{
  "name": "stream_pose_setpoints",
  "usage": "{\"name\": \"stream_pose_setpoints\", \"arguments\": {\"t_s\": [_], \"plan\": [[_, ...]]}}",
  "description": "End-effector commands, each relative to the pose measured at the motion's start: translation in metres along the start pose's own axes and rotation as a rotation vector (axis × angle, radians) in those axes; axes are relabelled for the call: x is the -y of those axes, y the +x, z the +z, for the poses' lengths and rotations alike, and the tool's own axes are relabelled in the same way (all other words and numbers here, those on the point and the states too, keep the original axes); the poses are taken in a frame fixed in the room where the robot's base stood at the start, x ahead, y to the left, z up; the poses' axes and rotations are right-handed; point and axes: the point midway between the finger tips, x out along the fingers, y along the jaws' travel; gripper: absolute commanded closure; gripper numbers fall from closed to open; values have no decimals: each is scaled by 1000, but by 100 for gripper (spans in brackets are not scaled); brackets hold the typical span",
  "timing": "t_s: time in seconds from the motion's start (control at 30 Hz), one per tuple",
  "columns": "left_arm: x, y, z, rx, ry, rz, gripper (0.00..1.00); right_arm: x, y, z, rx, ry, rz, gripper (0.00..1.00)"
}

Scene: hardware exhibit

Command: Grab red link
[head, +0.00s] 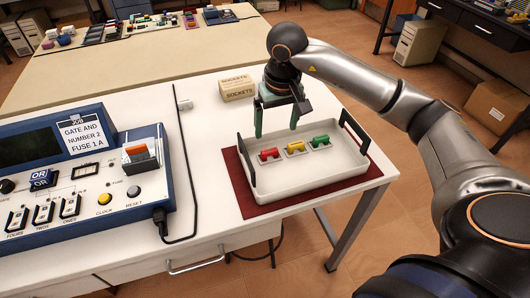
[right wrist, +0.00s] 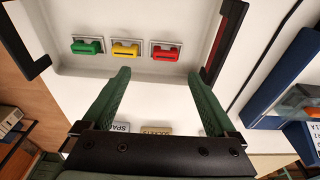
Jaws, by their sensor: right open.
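The red link (head: 269,154) lies in a white tray (head: 310,181) on the table, at the left of a row with a yellow link (head: 295,147) and a green link (head: 320,141). In the right wrist view the red link (right wrist: 165,51) is at the right of the row, ahead of the fingers. My right gripper (head: 277,132) is open and empty, above the back of the tray. Its green fingers also show in the right wrist view (right wrist: 160,82), pointing toward the links without touching them. My left gripper is not in view.
The tray has dark handles (head: 355,130) and stands on a dark red mat (head: 237,181). A sockets box (head: 236,89) stands behind it. A blue-framed exhibit panel (head: 85,170) with a cable is at left. The table's right edge is close to the tray.

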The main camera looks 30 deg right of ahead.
Motion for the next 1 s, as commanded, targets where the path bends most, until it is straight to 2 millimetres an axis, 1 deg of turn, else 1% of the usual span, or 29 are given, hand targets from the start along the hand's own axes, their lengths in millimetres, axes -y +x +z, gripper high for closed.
{"name": "stream_pose_setpoints", "arguments": {"t_s": [0.03,0.1,0.2,0.37,0.53,0.63,0.73,0.97,1.0], "plan": [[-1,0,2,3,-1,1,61,0,11,1,5,0,0,7],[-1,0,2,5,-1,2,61,1,22,1,4,0,-1,7],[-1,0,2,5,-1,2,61,2,32,1,2,0,-3,7],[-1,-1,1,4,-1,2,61,4,43,0,2,0,-4,7],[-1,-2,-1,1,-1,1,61,10,68,1,5,0,-5,7],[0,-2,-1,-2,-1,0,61,10,81,1,2,1,-5,7],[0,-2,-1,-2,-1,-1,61,10,87,1,2,0,-5,7],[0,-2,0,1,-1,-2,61,10,88,0,0,0,-5,7],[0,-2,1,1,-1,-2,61,10,88,0,0,0,-5,12]]}}
